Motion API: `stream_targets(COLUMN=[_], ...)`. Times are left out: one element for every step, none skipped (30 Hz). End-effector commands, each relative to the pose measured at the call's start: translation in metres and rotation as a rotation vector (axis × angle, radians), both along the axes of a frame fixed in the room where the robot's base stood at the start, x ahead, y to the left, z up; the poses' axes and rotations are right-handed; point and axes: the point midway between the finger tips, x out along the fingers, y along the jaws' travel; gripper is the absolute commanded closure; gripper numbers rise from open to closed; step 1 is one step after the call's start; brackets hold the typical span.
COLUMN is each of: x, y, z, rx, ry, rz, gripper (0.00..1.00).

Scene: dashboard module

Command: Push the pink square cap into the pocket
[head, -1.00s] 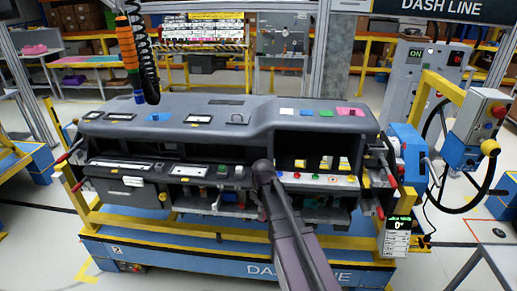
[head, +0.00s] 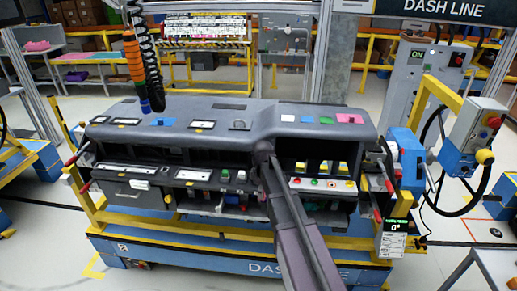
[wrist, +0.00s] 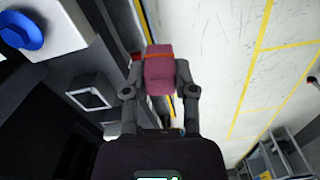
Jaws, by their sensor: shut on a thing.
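My gripper (wrist: 160,80) is shut on the pink square cap (wrist: 159,70), a dull pink block with an orange stripe, gripped between the two fingers in the wrist view. A square pocket with a pale rim and dark inside (wrist: 91,92) lies to the left of the cap in that view. The cap is apart from it in the picture; the depth between them is unclear. In the head view my arm reaches up to the middle of the dashboard module (head: 215,112). My fingers and the cap cannot be made out there.
A blue round knob (wrist: 22,28) on a white block stands at the upper left in the wrist view. Coloured buttons (head: 323,184) line the dashboard right of my arm. A hanging orange tool (head: 134,62) is at the left. Pale floor shows right of the cap.

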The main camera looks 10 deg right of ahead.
Motion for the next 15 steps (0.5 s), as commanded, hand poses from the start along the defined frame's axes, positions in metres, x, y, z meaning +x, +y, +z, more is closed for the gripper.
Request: stream_targets(x=[0.013,0.018,0.024,0.029,0.034,0.041,0.045,0.05,0.057,0.061,0.065,0.071,0.075,0.078,0.082], y=[-0.001,-0.001,-0.001,-0.001,-0.002,-0.002,-0.002,-0.003,-0.003,-0.003,-0.004,-0.004,-0.004,-0.005,-0.005], z=[0.018,0.022,0.029,0.034,0.039,0.045,0.05,0.055,0.061,0.066,0.07,0.075,0.079,0.082,0.086], rx=[0.0,0.0,0.0,0.0,0.0,0.0,0.0,0.0,0.0,0.0,0.0,0.0,0.0,0.0,0.0], ry=[0.0,0.0,0.0,0.0,0.0,0.0,0.0,0.0,0.0,0.0,0.0,0.0,0.0,0.0,0.0], rz=[0.015,0.024,0.036,0.046,0.055,0.068,0.078,0.087,0.099,0.108,0.116,0.128,0.136,0.143,0.151], gripper=[0.89,0.89,0.89,0.89,0.89,0.89,0.89,0.89,0.89,0.89,0.89,0.89,0.89,0.89,0.89])
